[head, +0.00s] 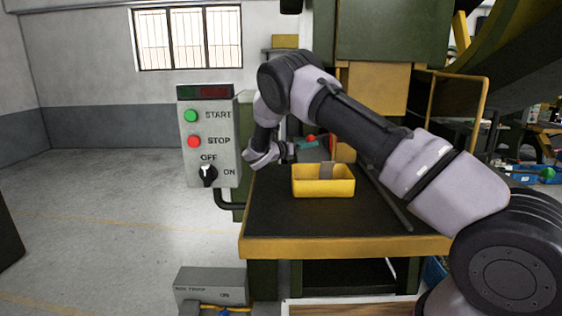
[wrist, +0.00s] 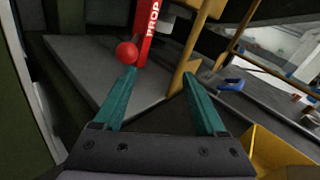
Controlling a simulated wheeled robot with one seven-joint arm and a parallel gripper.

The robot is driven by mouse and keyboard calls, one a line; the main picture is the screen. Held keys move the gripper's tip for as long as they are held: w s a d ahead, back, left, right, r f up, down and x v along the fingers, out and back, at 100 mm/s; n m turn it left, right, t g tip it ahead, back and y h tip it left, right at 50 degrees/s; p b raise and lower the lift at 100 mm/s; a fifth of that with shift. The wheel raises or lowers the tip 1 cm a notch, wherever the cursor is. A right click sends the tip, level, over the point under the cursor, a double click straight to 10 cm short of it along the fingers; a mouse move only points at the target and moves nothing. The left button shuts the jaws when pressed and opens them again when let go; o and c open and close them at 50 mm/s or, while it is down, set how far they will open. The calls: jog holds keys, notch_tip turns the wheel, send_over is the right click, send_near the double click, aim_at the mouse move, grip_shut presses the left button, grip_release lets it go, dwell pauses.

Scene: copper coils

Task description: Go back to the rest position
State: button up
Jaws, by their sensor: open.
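My gripper (wrist: 160,98) is open in the wrist view, with two teal fingers spread apart and nothing between them. In the head view my gripper (head: 308,146) is small and partly hidden, above the far part of the dark table (head: 280,222). A red ball knob (wrist: 127,52) shows just beyond the left fingertip in the wrist view. I cannot tell whether the finger touches it. The knob also shows in the head view (head: 311,138). A red post marked PROP (wrist: 145,35) stands behind the knob.
A yellow bin (head: 323,188) with a grey item inside stands on the table below my gripper. The control box (head: 208,140) with START, STOP and a switch is left of my arm. A yellow post (wrist: 187,55) and blue-handled tool (wrist: 230,85) are ahead. Open floor lies left.

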jog(key=s+d+r+m+g+y, duration=0.3)
jog(key=s+d+r+m+g, duration=0.1)
jog(key=s+d+r+m, duration=0.45)
jog(key=s+d+r+m+g+y, duration=0.3)
jog(key=s+d+r+m+g, duration=0.25)
jog(key=s+d+m, duration=0.4)
jog(key=s+a+r+m+t+y, duration=0.1)
jog(key=s+m, duration=0.4)
jog(key=s, duration=0.5)
jog(key=s+a+r+m+t+y, duration=0.1)
jog(key=s+r+m+y, duration=0.3)
jog(key=s, duration=0.6)
jog(key=s+a+r+m+t+y, duration=0.1)
jog(key=s+r+m+t+y, duration=0.2)
jog(key=s, duration=0.7)
jog(key=m+y, duration=0.1)
jog(key=m, duration=0.1)
jog(key=shift+r+m, duration=0.25)
jog(key=shift+m, duration=0.05)
jog(key=shift+d, duration=0.15)
